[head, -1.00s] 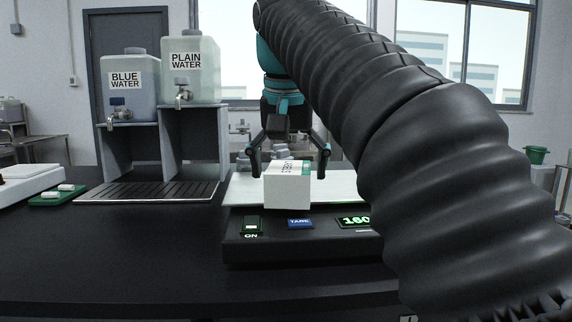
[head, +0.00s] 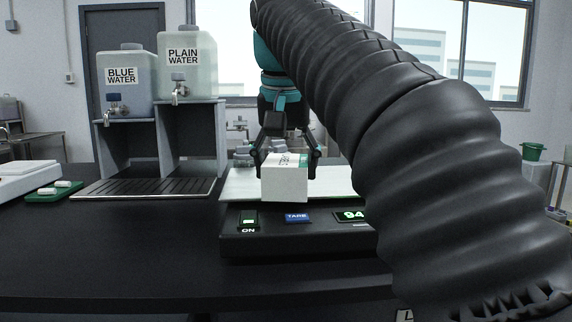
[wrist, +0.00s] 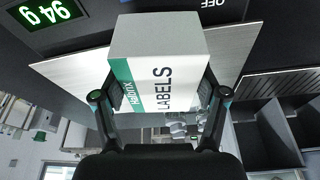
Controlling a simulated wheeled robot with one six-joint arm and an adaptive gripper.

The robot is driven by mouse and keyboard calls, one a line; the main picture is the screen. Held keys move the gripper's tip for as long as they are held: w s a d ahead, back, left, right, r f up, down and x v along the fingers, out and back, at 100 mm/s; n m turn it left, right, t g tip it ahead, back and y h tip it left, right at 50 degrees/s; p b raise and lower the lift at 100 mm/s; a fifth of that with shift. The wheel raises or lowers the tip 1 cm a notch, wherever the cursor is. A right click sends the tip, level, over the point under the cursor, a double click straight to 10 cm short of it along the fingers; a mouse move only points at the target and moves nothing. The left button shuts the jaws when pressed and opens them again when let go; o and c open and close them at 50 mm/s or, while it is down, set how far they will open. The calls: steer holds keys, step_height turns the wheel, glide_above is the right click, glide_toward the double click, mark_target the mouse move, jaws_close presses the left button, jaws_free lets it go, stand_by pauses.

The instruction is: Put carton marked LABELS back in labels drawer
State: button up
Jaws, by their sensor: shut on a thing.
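The white carton marked LABELS (head: 284,184), with a green band, is at the scale's plate in the head view. In the wrist view the carton (wrist: 160,50) sits between both fingers, its printed face toward the camera. My gripper (head: 286,165) is shut on the carton from above, one finger on each side; it also shows in the wrist view (wrist: 158,98). I cannot tell whether the carton's underside still touches the plate. No drawer front shows clearly in either view.
The scale (head: 270,240) has a pale plate (head: 240,184) and a lit display (head: 351,215) starting with 94. Jugs of blue water (head: 122,95) and plain water (head: 187,85) stand on a rack at left. A green tray (head: 55,191) lies further left. The front counter is clear.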

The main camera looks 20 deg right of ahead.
mark_target(287, 159)
steer(key=shift+r+p, duration=1.25)
steer(key=shift+r, duration=1.6)
